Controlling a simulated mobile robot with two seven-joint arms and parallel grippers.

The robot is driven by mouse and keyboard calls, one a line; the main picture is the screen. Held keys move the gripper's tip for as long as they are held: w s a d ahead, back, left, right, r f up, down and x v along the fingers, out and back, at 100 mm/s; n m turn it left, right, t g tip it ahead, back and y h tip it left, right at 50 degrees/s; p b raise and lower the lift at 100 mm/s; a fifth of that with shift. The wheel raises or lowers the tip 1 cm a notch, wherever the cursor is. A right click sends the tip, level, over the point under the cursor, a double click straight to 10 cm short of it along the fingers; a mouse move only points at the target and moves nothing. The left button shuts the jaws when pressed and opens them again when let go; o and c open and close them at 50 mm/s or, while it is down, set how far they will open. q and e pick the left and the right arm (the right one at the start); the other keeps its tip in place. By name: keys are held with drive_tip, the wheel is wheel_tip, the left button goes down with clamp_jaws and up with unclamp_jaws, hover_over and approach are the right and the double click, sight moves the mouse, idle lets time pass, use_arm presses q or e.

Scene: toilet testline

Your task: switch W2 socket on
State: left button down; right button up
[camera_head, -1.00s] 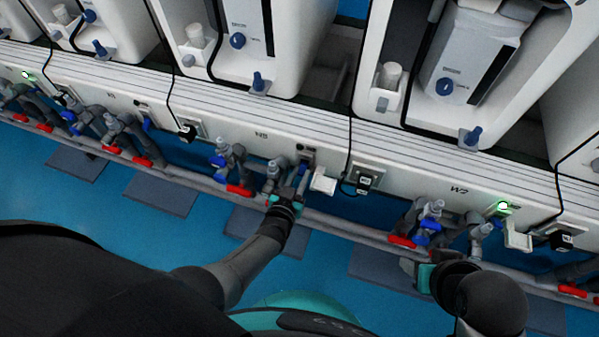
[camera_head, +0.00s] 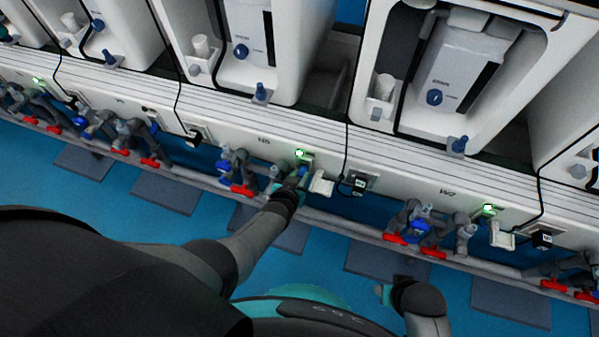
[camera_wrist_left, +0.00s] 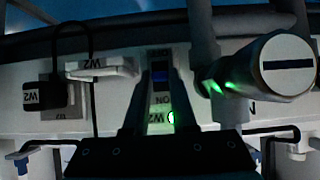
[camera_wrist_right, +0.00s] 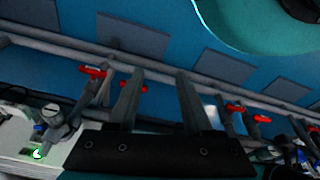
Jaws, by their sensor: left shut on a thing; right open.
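The W2 socket switch (camera_wrist_left: 160,76) shows in the left wrist view between the fingers of my left gripper (camera_wrist_left: 160,92). In the head view, the lit lamp (camera_head: 299,153) sits just above my left gripper (camera_head: 297,180), which is shut on the switch lever; the fingers partly hide the switch. A white W2 plug cover (camera_wrist_left: 102,67) is beside it. My right gripper (camera_head: 384,293) is open and empty; its spread fingers show in the right wrist view (camera_wrist_right: 159,80).
Grey pipes and valves with red handles (camera_head: 243,190) run along the panel, close to my left gripper. A black plug (camera_head: 359,183) with a cable is to the right. White toilet units (camera_head: 350,60) stand behind. Blue floor with grey mats (camera_head: 380,262) lies in front.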

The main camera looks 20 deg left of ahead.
use_arm(q)
drive_tip(key=shift+w+r+g+p, duration=0.2)
drive_tip(key=shift+r+g+p, duration=0.25)
drive_tip(key=shift+g+p, duration=0.6)
drive_tip(key=shift+w+d+r+g+p, duration=0.1)
drive_tip(key=shift+w+r+g+p, duration=0.1)
drive_tip(key=shift+g+p, duration=0.45)
drive_tip(key=shift+g, duration=0.4)
use_arm(e)
drive_tip(key=s+d+f, duration=0.3)
drive_tip(key=s+f, duration=0.1)
drive_tip(key=f, duration=0.2)
drive_tip(key=shift+s+d+f, duration=0.35)
drive_tip(key=shift+d+f, duration=0.05)
drive_tip(key=shift+s, duration=0.1)
drive_tip(key=shift+s+d+f, duration=0.15)
drive_tip(key=shift+s, duration=0.05)
use_arm(q)
drive_tip(key=c, duration=1)
unclamp_jaws()
use_arm(e)
drive_tip(key=shift+w, duration=0.15)
use_arm(q)
drive_tip(key=shift+r+p, duration=0.1)
drive_tip(key=shift+p, duration=0.2)
